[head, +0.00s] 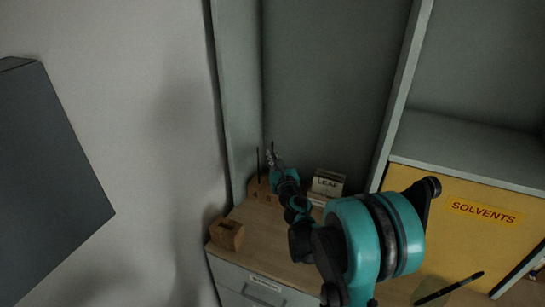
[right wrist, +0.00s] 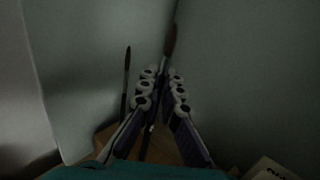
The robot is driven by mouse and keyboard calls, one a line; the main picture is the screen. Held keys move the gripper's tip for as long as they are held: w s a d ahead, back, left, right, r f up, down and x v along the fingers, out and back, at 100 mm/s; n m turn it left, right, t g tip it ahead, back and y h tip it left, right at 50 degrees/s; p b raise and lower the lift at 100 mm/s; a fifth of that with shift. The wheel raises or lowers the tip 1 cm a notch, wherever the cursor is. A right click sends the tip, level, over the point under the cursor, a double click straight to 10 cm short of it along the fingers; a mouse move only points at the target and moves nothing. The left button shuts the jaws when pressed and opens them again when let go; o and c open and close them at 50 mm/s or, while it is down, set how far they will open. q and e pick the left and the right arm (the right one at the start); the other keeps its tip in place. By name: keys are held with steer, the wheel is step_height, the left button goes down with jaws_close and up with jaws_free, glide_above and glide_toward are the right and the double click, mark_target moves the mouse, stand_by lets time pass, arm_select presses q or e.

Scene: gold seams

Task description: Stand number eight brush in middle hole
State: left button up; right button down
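A wooden block (head: 262,191) with dark marks on its front stands in the back left corner of the wooden top. A thin dark brush (head: 258,161) stands upright at its left; it also shows in the right wrist view (right wrist: 126,75). My right gripper (head: 275,158) is over the block. In the right wrist view its fingers (right wrist: 161,80) are close together on a second dark brush (right wrist: 169,45), which points up between them. The lower end of this brush is dim, and I cannot tell whether it sits in a hole. The brush numbers are unreadable. My left gripper is not in view.
A small wooden box (head: 227,234) stands at the front left edge. A holder marked LEAF (head: 327,183) is right of the block. A yellow SOLVENTS panel (head: 480,210) is at the right. Cabinet walls close off the corner behind and left.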

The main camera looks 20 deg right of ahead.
steer(key=shift+f+b, duration=1.1)
steer(key=shift+f, duration=0.25)
steer(key=shift+f+b, duration=0.4)
steer(key=c, duration=1.6)
jaws_free()
steer(key=shift+c, duration=0.2)
steer(key=s+a, duration=0.2)
steer(key=s, duration=1)
